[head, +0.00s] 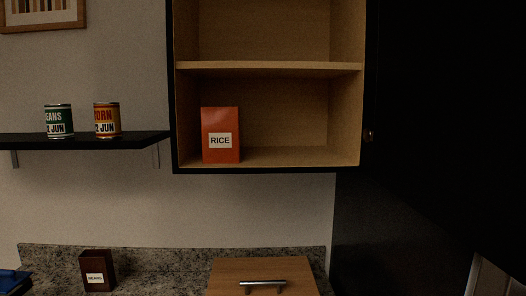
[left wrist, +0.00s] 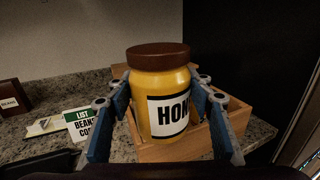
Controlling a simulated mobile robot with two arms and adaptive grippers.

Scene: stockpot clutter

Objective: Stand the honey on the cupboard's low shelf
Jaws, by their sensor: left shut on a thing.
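The honey (left wrist: 172,100) is a yellow jar with a brown lid and a white label reading "HON". It is upright between the blue fingers of my left gripper (left wrist: 170,118), which is shut on it. The honey is not seen in the head view. The cupboard (head: 268,118) stands open in the head view. Its low shelf (head: 290,157) holds an orange rice box (head: 220,142) at the left. The right part of that shelf is bare. My right gripper is not in view.
On the granite counter are a dark brown box (head: 97,271), a wooden box with a handle (head: 225,275) and a list card (left wrist: 82,123). A dark panel fills the right.

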